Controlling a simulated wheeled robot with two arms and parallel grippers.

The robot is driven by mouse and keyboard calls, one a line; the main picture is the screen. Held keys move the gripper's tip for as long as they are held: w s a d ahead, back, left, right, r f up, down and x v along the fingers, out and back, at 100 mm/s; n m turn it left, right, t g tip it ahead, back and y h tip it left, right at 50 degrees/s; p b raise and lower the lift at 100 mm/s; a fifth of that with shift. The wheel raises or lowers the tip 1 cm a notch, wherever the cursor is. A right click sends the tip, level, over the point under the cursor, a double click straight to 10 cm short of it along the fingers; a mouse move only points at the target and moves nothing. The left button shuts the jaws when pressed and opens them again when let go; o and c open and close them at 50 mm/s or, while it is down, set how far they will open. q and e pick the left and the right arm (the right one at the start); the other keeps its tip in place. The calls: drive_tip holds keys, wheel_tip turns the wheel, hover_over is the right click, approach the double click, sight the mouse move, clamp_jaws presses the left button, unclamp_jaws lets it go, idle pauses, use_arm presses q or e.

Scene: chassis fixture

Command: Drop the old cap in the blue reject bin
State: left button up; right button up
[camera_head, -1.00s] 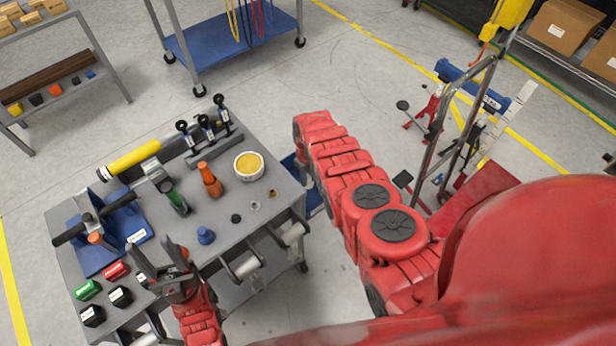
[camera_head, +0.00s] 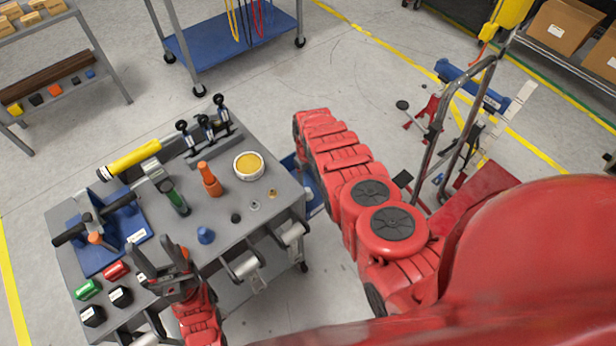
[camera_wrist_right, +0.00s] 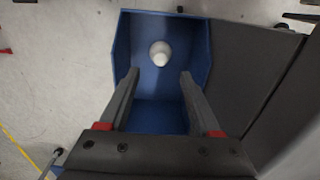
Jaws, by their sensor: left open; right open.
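The blue reject bin (camera_wrist_right: 160,116) fills the middle of the right wrist view. A small whitish rounded piece (camera_wrist_right: 160,54), perhaps the old cap, shows within the bin's outline towards its far wall; I cannot tell whether it rests on the floor or is falling. My right gripper (camera_wrist_right: 159,76) is open above the bin, with nothing between its fingers. In the head view my right arm hides that gripper, and only a strip of the bin (camera_head: 312,187) shows beside the cart. My left gripper (camera_head: 154,252) is open and empty over the cart's near left part.
The grey cart (camera_head: 225,225) carries a blue fixture (camera_head: 137,237), an orange bottle (camera_head: 210,180), a green-handled tool (camera_head: 177,201), a bowl with yellow contents (camera_head: 249,166), a blue cone-like part (camera_head: 206,235) and several small parts. Open floor (camera_head: 350,75) lies behind my right arm.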

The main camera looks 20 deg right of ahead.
wheel_tip(320, 180, up, 17)
drive_tip(key=shift+f, duration=0.2)
idle(0.5)
drive_tip(key=shift+f, duration=0.1)
idle(0.7)
